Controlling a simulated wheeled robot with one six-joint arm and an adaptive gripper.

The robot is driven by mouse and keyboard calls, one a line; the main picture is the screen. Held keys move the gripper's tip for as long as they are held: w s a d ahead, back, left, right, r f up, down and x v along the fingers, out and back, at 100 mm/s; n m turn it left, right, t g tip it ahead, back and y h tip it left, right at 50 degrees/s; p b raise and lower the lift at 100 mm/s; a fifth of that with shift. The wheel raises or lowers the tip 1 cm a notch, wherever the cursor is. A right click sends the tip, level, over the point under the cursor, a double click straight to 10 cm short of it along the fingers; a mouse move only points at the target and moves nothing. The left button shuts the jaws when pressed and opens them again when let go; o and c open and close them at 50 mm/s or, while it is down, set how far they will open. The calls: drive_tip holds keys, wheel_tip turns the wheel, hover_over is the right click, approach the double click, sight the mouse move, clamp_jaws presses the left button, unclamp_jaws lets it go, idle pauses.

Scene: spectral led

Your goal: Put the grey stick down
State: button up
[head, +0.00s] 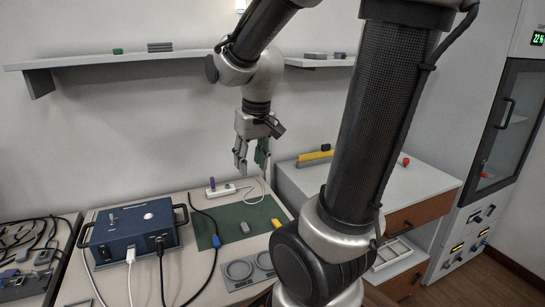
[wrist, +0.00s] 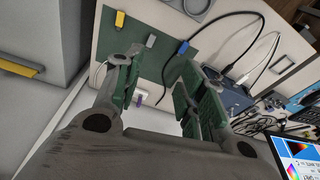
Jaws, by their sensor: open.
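The grey stick (head: 245,227) lies on the green mat (head: 233,215) on the workbench. It also shows in the wrist view (wrist: 151,40), between a yellow piece and a blue plug. My gripper (head: 251,163) hangs above the back of the bench, clear of the mat. In the wrist view its fingers (wrist: 158,78) are apart, with nothing held between them. The gripper does not touch the stick.
A blue box (head: 132,232) with cables stands left of the mat. A yellow piece (head: 277,223) and a blue plug (head: 216,241) lie near the stick. A white power strip (head: 220,190) is behind the mat. Round-ringed grey holders (head: 239,270) sit in front.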

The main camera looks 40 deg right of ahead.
drive_tip(key=s+r+t, duration=0.1)
drive_tip(key=s+r, duration=0.1)
drive_tip(key=s, duration=0.3)
drive_tip(key=s+a+r+n+t, duration=0.1)
drive_tip(key=s+r, duration=0.2)
drive_tip(key=s, duration=0.2)
drive_tip(key=shift+s+a+r, duration=0.15)
drive_tip(key=shift+s+r, duration=0.15)
drive_tip(key=shift+s, duration=0.05)
